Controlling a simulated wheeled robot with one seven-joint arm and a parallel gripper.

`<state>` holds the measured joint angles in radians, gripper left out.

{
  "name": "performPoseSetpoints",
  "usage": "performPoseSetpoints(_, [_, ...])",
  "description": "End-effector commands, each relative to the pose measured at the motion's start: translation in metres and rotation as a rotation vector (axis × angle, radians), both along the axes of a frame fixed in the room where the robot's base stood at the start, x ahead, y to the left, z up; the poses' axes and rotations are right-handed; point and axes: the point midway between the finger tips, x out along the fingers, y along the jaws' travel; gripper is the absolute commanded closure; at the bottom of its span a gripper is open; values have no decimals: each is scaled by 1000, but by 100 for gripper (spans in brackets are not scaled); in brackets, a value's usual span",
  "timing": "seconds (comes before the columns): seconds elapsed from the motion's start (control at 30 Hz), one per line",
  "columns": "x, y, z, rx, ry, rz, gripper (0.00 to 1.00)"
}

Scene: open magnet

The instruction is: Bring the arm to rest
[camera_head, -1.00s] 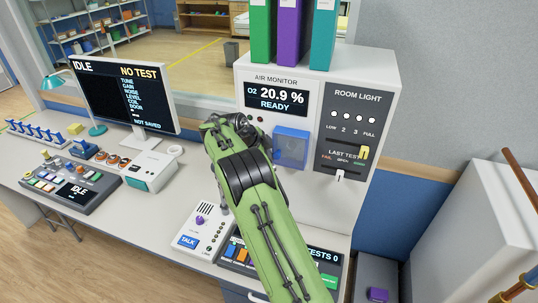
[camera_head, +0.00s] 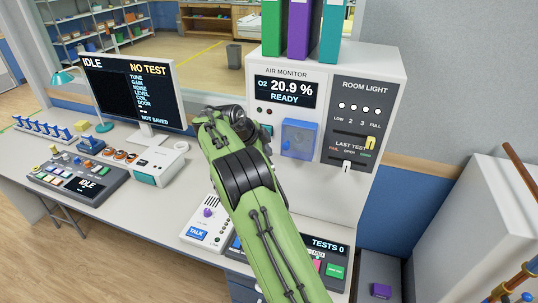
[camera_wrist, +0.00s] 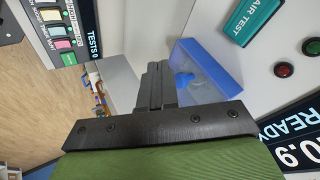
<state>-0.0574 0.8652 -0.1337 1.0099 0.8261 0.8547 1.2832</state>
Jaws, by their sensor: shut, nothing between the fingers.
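My green arm (camera_head: 270,235) reaches up from the lower right of the head view, in front of the air monitor cabinet (camera_head: 330,205). Its far end hides my gripper there. In the wrist view my gripper (camera_wrist: 156,82) is shut and empty, its black fingers together. Past the fingers is the cabinet's blue see-through cover (camera_wrist: 208,65), with a blue part inside. The cover is also in the head view (camera_head: 300,139), just right of my arm's end. I cannot tell the gap between fingers and cover.
The desk carries a monitor (camera_head: 130,90) reading IDLE and NO TEST, a control console (camera_head: 75,180), and a talk box (camera_head: 205,222). A test panel (camera_head: 328,256) lies beside my arm. Binders (camera_head: 302,30) stand on the cabinet. A pale grey block (camera_head: 460,235) stands at right.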

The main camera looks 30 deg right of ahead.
Motion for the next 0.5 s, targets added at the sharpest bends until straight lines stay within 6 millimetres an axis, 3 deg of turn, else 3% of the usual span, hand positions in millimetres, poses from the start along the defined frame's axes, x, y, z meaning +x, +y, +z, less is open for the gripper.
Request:
performPoseSetpoints(0.3, [-3,35,51,-2,2,-2,100])
performPoseSetpoints(0.5, [-4,43,60,-1,3,-5,100])
